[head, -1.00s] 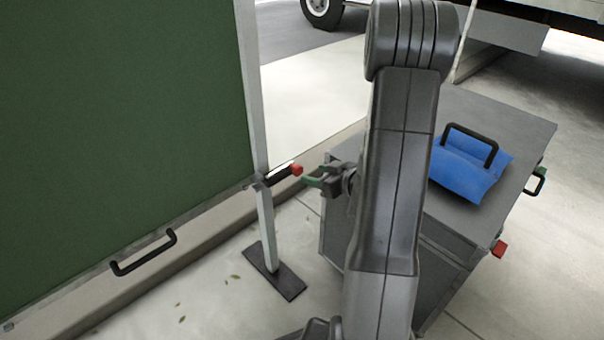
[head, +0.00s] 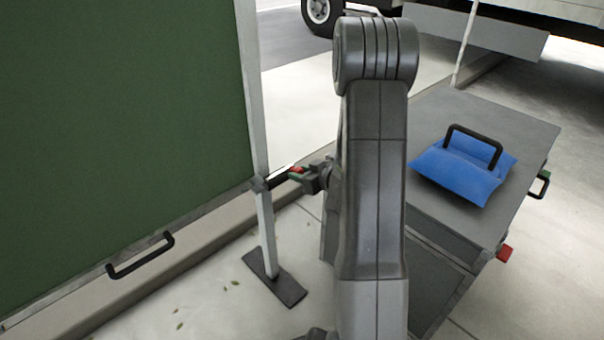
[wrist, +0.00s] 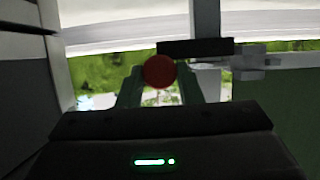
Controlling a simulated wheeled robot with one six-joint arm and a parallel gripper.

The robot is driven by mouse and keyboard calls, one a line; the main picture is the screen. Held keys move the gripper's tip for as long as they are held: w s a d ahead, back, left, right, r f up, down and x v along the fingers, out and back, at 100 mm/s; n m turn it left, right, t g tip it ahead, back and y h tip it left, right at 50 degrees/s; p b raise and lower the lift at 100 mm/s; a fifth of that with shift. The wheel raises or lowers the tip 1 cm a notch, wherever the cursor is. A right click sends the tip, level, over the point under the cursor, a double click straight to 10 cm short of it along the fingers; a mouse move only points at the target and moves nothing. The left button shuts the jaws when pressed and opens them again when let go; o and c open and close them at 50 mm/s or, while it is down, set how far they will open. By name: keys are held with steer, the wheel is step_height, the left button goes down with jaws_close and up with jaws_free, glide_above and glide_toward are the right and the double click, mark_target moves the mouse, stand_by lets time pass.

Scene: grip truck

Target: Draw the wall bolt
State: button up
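The wall bolt is a short black bar (head: 279,179) with a red knob (head: 296,169) at its end, beside the upright post of the green panel. In the wrist view the red knob (wrist: 158,71) sits between the tips of my gripper's green fingers, and the black bar (wrist: 197,47) runs to the right behind it. My gripper (head: 299,173) is at the knob in the head view. In the wrist view my gripper (wrist: 159,82) is open, with a narrow gap beside the knob. Whether a finger touches it I cannot tell.
A grey cabinet (head: 500,120) stands to the right with a blue bag (head: 462,172) on top and a red knob (head: 504,253) on its side. The green panel (head: 120,110) has a black handle (head: 140,257). The post (head: 266,232) stands on a dark foot plate (head: 278,289).

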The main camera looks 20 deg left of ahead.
jaws_close()
steer(key=shift+w+d+p, duration=0.2)
steer(key=shift+w+p, duration=0.15)
steer(key=shift+w, duration=0.15)
steer(key=o, duration=0.9)
jaws_free()
steer(key=shift+w+d, duration=0.1)
steer(key=p+v, duration=0.4)
steer(key=v, duration=0.9)
steer(key=shift+d+r, duration=0.2)
steer(key=shift+d, duration=0.1)
steer(key=shift+a, duration=0.1)
